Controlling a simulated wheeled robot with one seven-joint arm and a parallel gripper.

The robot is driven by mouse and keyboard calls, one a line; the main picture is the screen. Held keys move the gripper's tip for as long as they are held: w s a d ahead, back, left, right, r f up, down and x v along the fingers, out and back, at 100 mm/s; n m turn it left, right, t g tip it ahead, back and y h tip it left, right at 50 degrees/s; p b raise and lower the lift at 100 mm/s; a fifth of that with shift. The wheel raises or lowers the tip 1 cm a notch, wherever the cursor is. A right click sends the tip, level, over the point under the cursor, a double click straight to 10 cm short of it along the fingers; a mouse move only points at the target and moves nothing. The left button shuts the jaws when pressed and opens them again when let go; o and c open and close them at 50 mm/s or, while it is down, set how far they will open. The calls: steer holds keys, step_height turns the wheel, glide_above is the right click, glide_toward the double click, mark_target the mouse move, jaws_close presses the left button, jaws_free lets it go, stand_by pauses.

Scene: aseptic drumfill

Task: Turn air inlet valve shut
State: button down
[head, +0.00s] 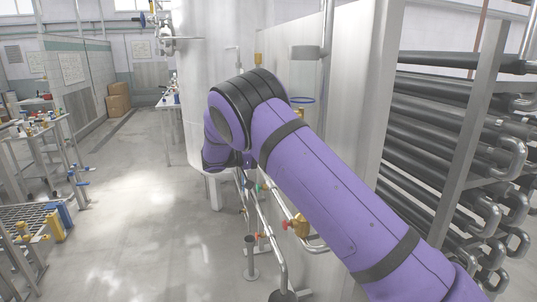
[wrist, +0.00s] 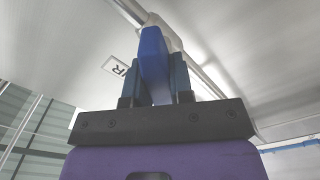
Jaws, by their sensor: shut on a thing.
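In the wrist view, a blue valve handle (wrist: 152,45) stands upright between the two dark fingers of my gripper (wrist: 156,78). My gripper is shut on the handle, one finger on each side. Behind the handle is a pale valve body and pipe (wrist: 172,38). A white label (wrist: 117,66) beside it shows letters that read "IR", partly hidden by the finger. In the head view my purple arm covers the gripper and the handle.
A large pale tank (head: 205,75) stands behind my arm. Thin pipes with a red-handled valve (head: 297,225) run below it. Black insulated pipes (head: 430,130) fill a rack at right. The floor (head: 140,190) at left centre is clear.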

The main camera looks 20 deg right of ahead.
steer(key=m, duration=0.5)
steer(key=shift+w+f+m, duration=0.1)
steer(key=shift+m, duration=0.2)
steer(key=m, duration=0.5)
steer(key=shift+w+m, duration=0.1)
steer(key=shift+m, duration=0.2)
steer(key=c, duration=1)
jaws_free()
steer(key=a, duration=1.1)
